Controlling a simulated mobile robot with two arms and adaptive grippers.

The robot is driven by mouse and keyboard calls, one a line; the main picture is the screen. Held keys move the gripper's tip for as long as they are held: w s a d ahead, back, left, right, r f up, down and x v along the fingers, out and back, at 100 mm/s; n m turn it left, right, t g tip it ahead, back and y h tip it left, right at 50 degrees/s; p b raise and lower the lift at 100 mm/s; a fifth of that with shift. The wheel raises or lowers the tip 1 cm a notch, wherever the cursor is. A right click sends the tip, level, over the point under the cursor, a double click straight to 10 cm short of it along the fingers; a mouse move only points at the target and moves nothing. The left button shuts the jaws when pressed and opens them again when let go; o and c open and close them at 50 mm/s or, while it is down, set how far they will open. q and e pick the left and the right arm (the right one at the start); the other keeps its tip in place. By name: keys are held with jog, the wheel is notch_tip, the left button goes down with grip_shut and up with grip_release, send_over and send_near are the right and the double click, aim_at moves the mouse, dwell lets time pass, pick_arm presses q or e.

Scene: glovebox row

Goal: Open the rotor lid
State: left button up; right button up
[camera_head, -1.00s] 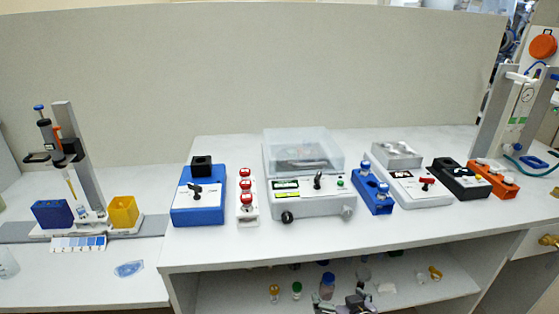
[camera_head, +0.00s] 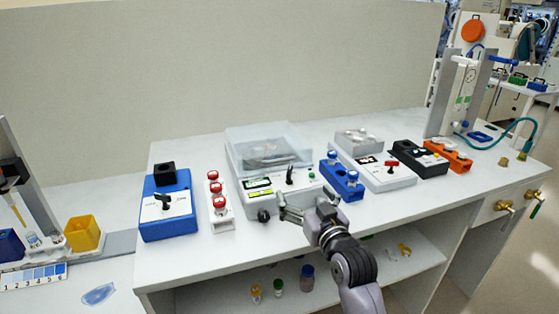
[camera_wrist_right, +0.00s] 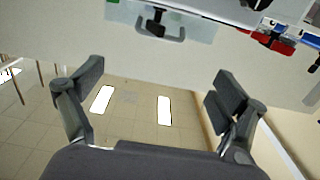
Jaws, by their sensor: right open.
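The centrifuge (camera_head: 240,195) is a white box in the middle of the bench in the head view. Its see-through lid (camera_head: 268,140) is down, and a dark rotor (camera_head: 268,155) shows dimly beneath it. The front panel has a black lever knob (camera_head: 289,175), and a round black knob (camera_head: 263,215) is at the front left. My right gripper (camera_head: 305,208) is open and empty at the centrifuge's front right edge. In the right wrist view its two fingers (camera_wrist_right: 165,90) are wide apart with nothing between them. My left gripper is out of view.
A blue box (camera_head: 168,215) and a white rack with red-capped vials (camera_head: 222,218) stand left of the centrifuge. A blue vial rack (camera_head: 345,185), a white device (camera_head: 385,180), a black box (camera_head: 420,160) and an orange rack (camera_head: 452,158) stand right. A shelf below holds bottles (camera_head: 307,277).

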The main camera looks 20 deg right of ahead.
aim_at(282, 161)
jog(key=w, duration=0.8)
jog(key=w+p, duration=0.1)
jog(key=w, duration=0.8)
jog(key=shift+w+a+r, duration=0.1)
jog(key=shift+w+a, duration=0.1)
jog(key=shift+c, duration=0.4)
jog(key=c, duration=1.3)
